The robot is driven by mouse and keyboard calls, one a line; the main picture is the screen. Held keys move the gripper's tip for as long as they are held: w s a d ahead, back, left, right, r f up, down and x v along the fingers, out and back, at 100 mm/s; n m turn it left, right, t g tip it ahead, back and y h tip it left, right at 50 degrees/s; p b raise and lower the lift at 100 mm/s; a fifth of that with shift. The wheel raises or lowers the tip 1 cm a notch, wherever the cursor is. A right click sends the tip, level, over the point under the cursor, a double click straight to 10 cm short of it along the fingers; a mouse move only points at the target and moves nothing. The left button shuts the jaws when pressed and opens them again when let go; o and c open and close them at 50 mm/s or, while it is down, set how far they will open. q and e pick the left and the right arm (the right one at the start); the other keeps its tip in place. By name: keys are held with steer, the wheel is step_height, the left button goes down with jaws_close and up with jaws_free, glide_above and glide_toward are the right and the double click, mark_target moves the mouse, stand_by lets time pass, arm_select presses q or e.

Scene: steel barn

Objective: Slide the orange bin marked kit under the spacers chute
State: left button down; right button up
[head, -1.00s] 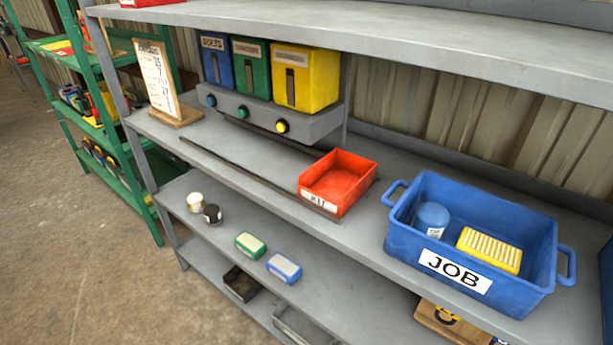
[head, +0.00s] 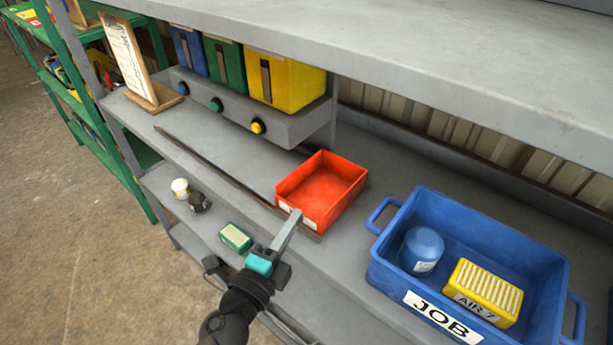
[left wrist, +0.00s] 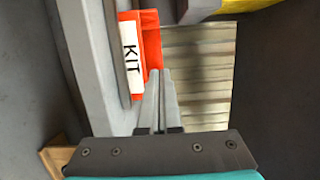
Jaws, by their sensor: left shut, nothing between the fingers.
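The open orange-red bin (head: 322,190) sits empty on the grey middle shelf, right of the rail's chutes. The fingers also show in the left wrist view (left wrist: 161,74). My right gripper is out of view.
A dark strip (head: 225,176) runs along the shelf, left of the bin. A blue JOB crate (head: 390,268), holding a blue canister and a yellow block, stands to the right. A clipboard stand (head: 150,95) is at left. Shelf below the chutes is clear.

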arm_select(q)
steer(key=shift+w+d, duration=0.15)
steer(key=shift+w, duration=0.15)
steer(key=shift+w+d, duration=0.1)
steer(key=shift+w, duration=0.15)
steer(key=shift+w+d, duration=0.1)
steer(key=shift+w, duration=0.25)
glide_above(299, 196)
steer(key=s+d, duration=0.2)
steer(key=d, duration=0.2)
steer(key=shift+s+a, duration=0.2)
steer(key=shift+a, duration=0.05)
steer(key=w+a, duration=0.2)
steer(key=shift+a, duration=0.3)
steer(key=shift+w+a, duration=0.2)
steer(key=shift+a, duration=0.1)
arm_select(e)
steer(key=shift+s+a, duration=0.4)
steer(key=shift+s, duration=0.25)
arm_select(q)
steer(key=shift+a, duration=0.1)
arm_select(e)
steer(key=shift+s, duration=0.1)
